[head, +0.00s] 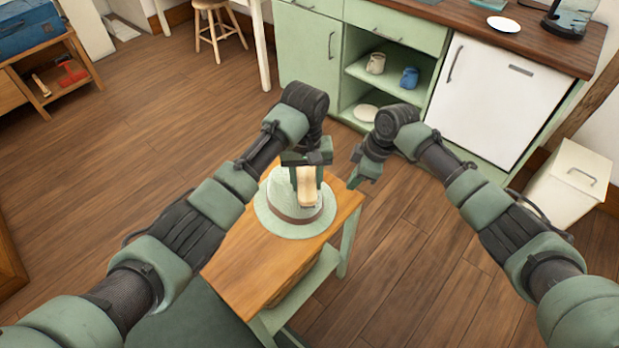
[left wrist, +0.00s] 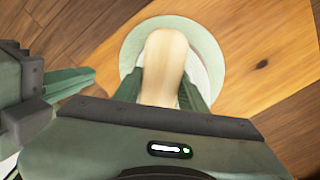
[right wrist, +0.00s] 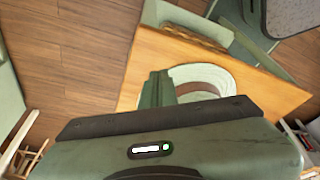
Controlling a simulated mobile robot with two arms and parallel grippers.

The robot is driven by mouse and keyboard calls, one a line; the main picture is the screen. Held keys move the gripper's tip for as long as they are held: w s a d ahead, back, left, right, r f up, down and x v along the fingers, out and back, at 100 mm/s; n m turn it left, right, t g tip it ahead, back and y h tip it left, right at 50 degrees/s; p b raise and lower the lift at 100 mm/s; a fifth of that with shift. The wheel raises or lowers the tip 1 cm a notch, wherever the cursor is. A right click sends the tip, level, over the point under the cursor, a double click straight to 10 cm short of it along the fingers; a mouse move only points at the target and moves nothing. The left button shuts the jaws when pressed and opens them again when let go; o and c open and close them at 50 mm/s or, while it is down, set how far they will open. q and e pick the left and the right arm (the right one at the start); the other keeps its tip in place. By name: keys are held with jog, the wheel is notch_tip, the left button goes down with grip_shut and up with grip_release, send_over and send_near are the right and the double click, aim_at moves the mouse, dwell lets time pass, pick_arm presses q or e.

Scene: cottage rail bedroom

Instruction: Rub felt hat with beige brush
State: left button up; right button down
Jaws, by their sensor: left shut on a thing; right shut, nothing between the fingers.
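A pale green felt hat (head: 270,215) with a brown band sits on the small wooden table (head: 258,265). It also shows in the left wrist view (left wrist: 212,55) and the right wrist view (right wrist: 222,78). My left gripper (head: 306,170) is shut on the beige brush (head: 308,188), holding it over the hat's crown; whether the brush touches the hat is hard to tell. The brush's back faces the left wrist camera (left wrist: 165,65). My right gripper (head: 362,180) is shut and empty, just right of the hat near the table's far right corner.
A green cabinet (head: 310,55) with open shelves holding a beige mug (head: 376,63) and a blue mug (head: 409,77) stands behind the table. A pale bin (head: 565,185) is at the right. A stool (head: 217,25) stands at the back. Open wooden floor lies left of the table.

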aim_at(280, 171)
pick_arm(q)
jog(key=shift+w+a, duration=3.3)
jog(key=shift+a, duration=0.05)
jog(key=shift+d+r, duration=0.1)
jog(key=shift+r, duration=3)
